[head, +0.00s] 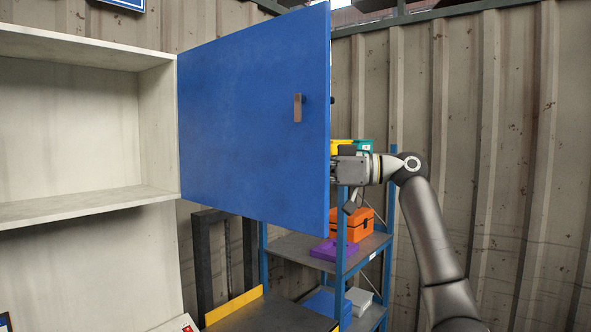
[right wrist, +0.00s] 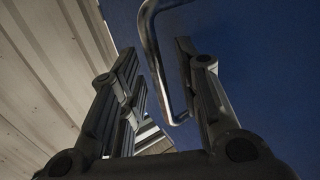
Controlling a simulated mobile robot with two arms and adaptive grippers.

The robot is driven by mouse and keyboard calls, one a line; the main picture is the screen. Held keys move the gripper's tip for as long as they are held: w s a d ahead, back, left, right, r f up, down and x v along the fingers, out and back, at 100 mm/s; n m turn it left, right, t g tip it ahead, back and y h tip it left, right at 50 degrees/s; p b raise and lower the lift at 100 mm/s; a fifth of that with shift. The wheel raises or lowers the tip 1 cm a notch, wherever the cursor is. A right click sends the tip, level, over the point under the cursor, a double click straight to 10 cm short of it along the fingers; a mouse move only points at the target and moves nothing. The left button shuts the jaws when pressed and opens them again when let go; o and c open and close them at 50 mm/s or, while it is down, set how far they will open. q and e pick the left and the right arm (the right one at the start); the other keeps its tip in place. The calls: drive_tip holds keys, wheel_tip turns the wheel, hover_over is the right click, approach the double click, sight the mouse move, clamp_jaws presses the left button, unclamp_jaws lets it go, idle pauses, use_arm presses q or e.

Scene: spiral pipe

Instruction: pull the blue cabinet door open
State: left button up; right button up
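The blue cabinet door (head: 245,120) stands swung wide open from the right side of the pale cabinet (head: 160,120). A small brownish fitting (head: 297,107) sits on its visible face. My right gripper (right wrist: 157,52) is at the door's free edge, partly hidden behind it in the head view. In the right wrist view its fingers are apart, on either side of a bent metal handle (right wrist: 152,50) in front of the blue door surface (right wrist: 245,60). I cannot tell whether a finger touches the handle. My left gripper is not in view.
A blue-framed shelf rack (head: 290,243) stands behind and below the door, holding an orange box (head: 352,226) and a purple item (head: 333,250). A dark surface with a yellow edge (head: 233,305) is below the door. A corrugated wall (head: 525,150) closes the back.

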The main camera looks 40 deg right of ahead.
drive_tip(key=v, duration=1.2)
idle(0.4)
